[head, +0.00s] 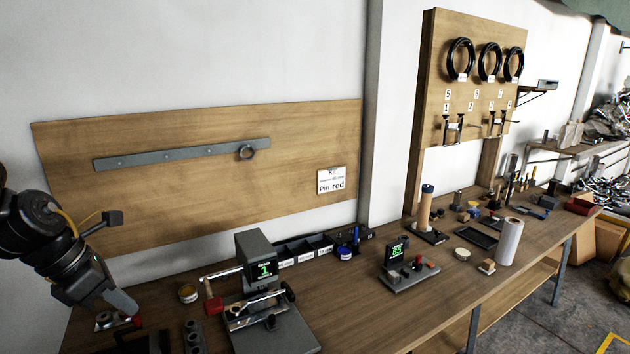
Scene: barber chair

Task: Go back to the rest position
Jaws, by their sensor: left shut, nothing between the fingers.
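My left arm comes in from the left edge, dark and bent downward. My left gripper (124,302) is at the lower left, above the left end of the wooden workbench (360,300). It is shut and holds nothing. A small red-tipped item lies just below its fingertips; I cannot tell whether they touch. My right gripper is not in view.
A grey device with a green "1" display (264,270) stands right of my left gripper. A red block (213,305) and a yellow-rimmed jar (188,292) are between them. The air above the bench is clear.

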